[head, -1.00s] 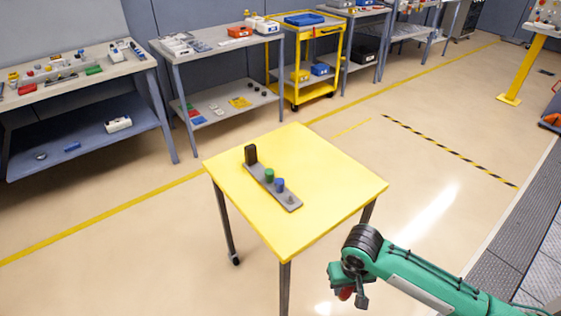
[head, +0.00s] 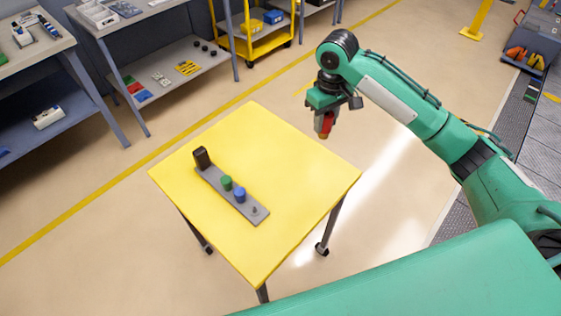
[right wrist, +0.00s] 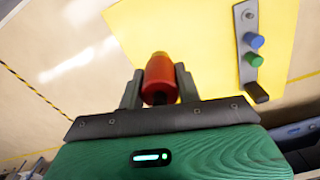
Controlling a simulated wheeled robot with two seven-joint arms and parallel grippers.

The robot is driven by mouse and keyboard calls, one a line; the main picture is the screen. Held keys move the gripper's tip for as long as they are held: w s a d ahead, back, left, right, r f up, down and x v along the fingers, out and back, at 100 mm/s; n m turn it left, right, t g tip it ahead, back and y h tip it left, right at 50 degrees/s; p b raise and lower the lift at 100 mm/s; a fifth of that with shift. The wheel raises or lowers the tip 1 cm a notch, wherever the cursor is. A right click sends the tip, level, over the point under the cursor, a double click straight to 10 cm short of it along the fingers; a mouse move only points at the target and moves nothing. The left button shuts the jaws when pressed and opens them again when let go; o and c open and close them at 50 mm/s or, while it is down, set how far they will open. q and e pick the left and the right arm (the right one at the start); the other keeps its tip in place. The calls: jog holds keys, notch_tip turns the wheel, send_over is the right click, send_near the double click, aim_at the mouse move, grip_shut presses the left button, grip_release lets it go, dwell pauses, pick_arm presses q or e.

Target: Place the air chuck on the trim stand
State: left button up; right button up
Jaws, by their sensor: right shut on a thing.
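The air chuck (right wrist: 159,78) is a red and orange piece between the two fingers of my right gripper (right wrist: 158,88) in the right wrist view. In the head view my right gripper (head: 325,118) is shut on it, above and beyond the right side of the yellow table. The trim stand (head: 232,191) is a grey strip on the yellow table (head: 290,170). It bears a black block (head: 202,157) at its far left end, a green cap (head: 226,183), a blue cap (head: 239,195) and a small bare peg (head: 255,210) at its near right end. My left gripper does not show.
The table top around the stand is clear. Grey benches with small parts stand at the far left, and a yellow cart (head: 262,30) stands at the back. A dark case with orange items (head: 525,60) is at the top right.

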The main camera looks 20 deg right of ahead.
jog(key=shift+s+f+p, duration=0.1)
jog(key=shift+f+p, duration=1.2)
jog(key=shift+f, duration=8.7)
jog(key=shift+f, duration=0.1)
jog(key=o, duration=0.8)
jog(key=shift+r+b, duration=1.1)
jog(key=shift+r, duration=5.05)
